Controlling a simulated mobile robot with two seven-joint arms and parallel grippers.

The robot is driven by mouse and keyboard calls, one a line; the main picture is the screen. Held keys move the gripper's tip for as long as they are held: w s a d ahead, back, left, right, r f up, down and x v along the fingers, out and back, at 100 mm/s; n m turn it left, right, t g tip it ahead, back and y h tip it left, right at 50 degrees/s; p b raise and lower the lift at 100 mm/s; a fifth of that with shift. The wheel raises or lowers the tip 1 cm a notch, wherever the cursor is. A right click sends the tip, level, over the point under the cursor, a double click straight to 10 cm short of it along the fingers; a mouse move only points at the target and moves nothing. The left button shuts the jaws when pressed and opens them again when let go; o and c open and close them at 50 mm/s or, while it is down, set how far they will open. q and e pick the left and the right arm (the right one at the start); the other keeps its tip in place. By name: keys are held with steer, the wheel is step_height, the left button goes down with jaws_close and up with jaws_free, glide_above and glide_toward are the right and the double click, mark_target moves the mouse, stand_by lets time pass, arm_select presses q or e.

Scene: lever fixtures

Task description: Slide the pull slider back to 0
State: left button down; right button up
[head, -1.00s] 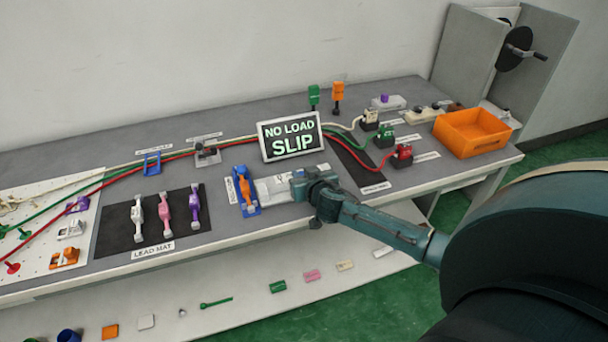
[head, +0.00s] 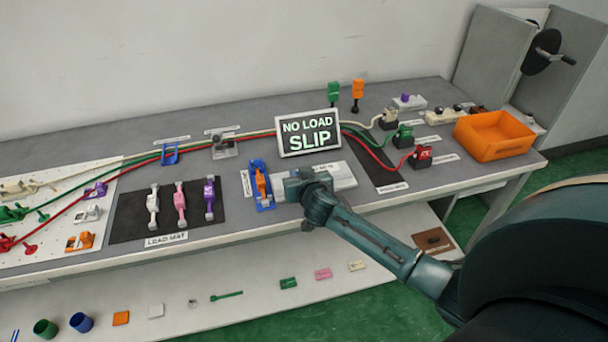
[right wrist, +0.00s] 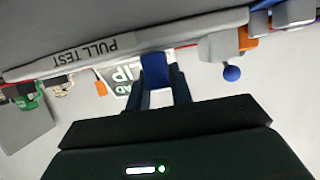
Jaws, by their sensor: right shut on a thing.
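The pull slider's pale base (head: 336,176) lies on the bench below the display. My right gripper (head: 290,188) is low over the base's left end and hides much of it. In the right wrist view its fingers (right wrist: 157,92) are shut on a blue block (right wrist: 155,68), which looks like the slider's handle. A PULL TEST label (right wrist: 90,55) shows beside it. The scale and the handle's exact setting cannot be read. The display (head: 309,134) reads NO LOAD SLIP. My left gripper is not in view.
A blue holder with an orange piece (head: 261,184) stands close left of my right gripper. A dark load mat (head: 130,217) with coloured pieces lies farther left. Coloured cables (head: 368,151) run behind to red, green and white connectors. An orange bin (head: 494,136) stands at the right.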

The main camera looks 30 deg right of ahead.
steer(key=o, duration=0.8)
steer(key=shift+a, duration=0.3)
steer(key=shift+o, duration=0.2)
steer(key=v, duration=1.3)
steer(key=s+a+f+n+g+y, duration=0.1)
steer(key=s+a+f+n+y, duration=0.2)
steer(key=s+a+f, duration=0.2)
steer(key=s+a+f+n+g+y+p, duration=0.1)
steer(key=s+a+f, duration=0.5)
steer(key=s, duration=0.6)
steer(key=a+n+y, duration=0.1)
steer(key=y, duration=0.1)
steer(key=shift+a+n+y, duration=0.15)
steer(key=shift+n+y, duration=0.15)
steer(key=shift+n, duration=0.1)
